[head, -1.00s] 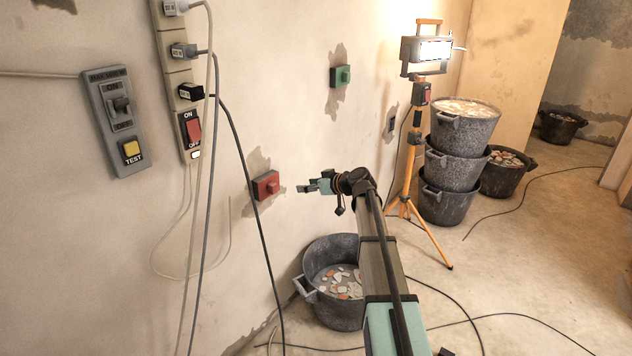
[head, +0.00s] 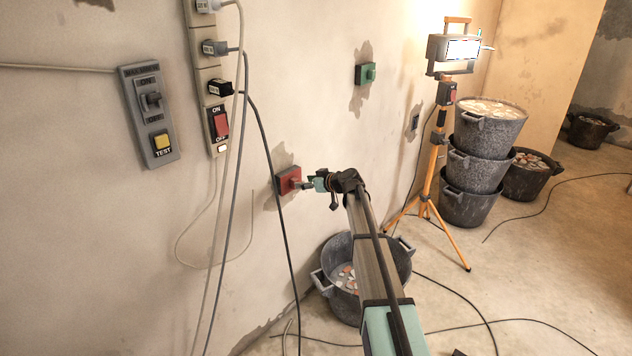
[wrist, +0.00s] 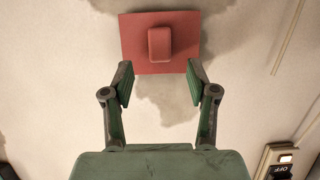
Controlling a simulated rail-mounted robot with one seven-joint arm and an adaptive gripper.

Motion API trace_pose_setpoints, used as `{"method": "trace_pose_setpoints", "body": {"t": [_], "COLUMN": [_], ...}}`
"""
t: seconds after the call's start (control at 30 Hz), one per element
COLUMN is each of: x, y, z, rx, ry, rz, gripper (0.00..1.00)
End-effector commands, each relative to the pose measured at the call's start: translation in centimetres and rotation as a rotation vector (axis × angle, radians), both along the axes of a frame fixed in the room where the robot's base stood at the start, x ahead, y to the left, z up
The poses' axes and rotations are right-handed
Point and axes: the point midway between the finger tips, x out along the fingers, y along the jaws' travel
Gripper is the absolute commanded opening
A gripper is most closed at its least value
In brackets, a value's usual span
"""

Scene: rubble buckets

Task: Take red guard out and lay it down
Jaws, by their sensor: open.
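The red guard (head: 289,181) is a square red plate with a raised block at its middle, set on the wall. In the wrist view the red guard (wrist: 133,42) is at the top centre, with its raised block between and just beyond the fingertips. My gripper (wrist: 160,84) is open and empty, its two fingers on either side of the line to the block. In the head view my gripper (head: 308,184) is close in front of the guard from the right. Whether the fingertips touch the plate cannot be told.
A similar green block (head: 366,74) is on the wall farther right. A power strip (head: 212,100) with hanging cables and a grey switch box (head: 149,116) are to the left. A bucket of rubble (head: 333,297) stands below my arm. A work light on an orange tripod (head: 431,170) stands right, beside stacked buckets (head: 470,204).

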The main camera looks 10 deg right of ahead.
Motion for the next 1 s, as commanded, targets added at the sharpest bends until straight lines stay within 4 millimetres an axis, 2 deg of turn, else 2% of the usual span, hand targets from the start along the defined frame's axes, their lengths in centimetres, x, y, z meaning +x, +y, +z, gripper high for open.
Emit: {"method": "trace_pose_setpoints", "body": {"t": [0.1,0.3,0.77,0.8,0.87,0.93,0.97,1.0], "x": [1.8,3.4,4.1,4.1,4.1,4.1,4.1,4.1], "y": [1.1,2.4,2.9,2.9,2.9,2.9,2.9,2.9], "z": [-0.7,-1.6,-2.1,-2.1,-2.1,-2.1,-2.1,-2.1], "rx": [0.000,0.001,0.001,0.001,0.001,0.001,0.001,0.001], "ry": [0.001,0.002,0.001,0.001,0.001,0.001,0.001,0.001], "rz": [0.002,0.001,0.000,0.000,0.000,0.000,0.000,0.000], "gripper": [0.58,0.58,0.58,0.51,0.30,0.05,0.00,0.00]}}
